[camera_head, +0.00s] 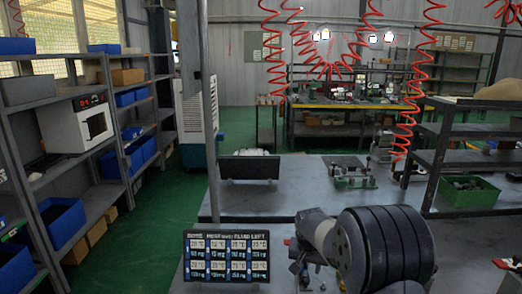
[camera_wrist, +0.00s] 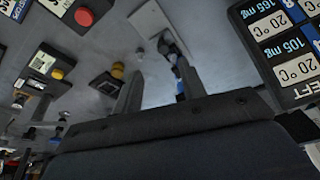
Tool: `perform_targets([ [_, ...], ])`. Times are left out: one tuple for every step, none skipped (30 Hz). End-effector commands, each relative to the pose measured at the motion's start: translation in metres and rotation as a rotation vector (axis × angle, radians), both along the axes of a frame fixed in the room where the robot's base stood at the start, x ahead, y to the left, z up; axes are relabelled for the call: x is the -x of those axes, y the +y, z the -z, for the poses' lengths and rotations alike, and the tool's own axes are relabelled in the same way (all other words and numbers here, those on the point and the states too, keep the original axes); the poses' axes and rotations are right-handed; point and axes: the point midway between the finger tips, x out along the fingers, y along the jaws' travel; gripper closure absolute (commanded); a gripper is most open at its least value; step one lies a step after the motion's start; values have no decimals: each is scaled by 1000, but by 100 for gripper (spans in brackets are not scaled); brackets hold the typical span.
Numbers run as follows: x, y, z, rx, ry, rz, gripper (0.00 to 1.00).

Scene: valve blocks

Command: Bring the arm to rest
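My gripper (camera_wrist: 158,82) shows in the wrist view, its two dark fingers apart with nothing between them but grey tabletop. In the head view my arm is folded at the lower right above the grey table (camera_head: 285,190); its dark rounded link fills that corner and I cannot make out the fingers there. Beyond the fingertips in the wrist view lies a pale plate with a grey and blue fitting (camera_wrist: 168,45). A dark block with a brass-coloured knob (camera_wrist: 117,72) is left of the fingers.
A display panel (camera_head: 227,256) stands at the front; it also shows in the wrist view (camera_wrist: 285,45). Blocks with a red button (camera_wrist: 84,17) and yellow knob (camera_wrist: 57,74) lie left. A valve assembly (camera_head: 350,177) and a dark board (camera_head: 249,167) are further back.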

Motion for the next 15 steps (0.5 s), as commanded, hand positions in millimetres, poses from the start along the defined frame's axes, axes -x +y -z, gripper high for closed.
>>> perform_targets([
  [-1,-1,14,1,9,0,61],
  [-3,-2,20,1,9,0,61],
  [-5,-3,27,2,8,0,61],
  [-7,-3,32,1,7,0,61],
  [-8,-3,37,2,8,0,61],
  [-10,-4,44,1,7,0,61],
  [-12,-5,49,2,8,0,61],
  [-13,-5,55,2,8,0,61],
  [-15,-5,61,1,7,1,61],
  [-17,-6,65,1,7,1,61],
  [-18,-6,70,1,7,1,61],
  [-20,-7,75,1,6,1,61],
  [-21,-7,79,1,6,1,61],
  [-22,-7,83,1,6,1,61],
  [-24,-8,88,0,5,2,61],
])
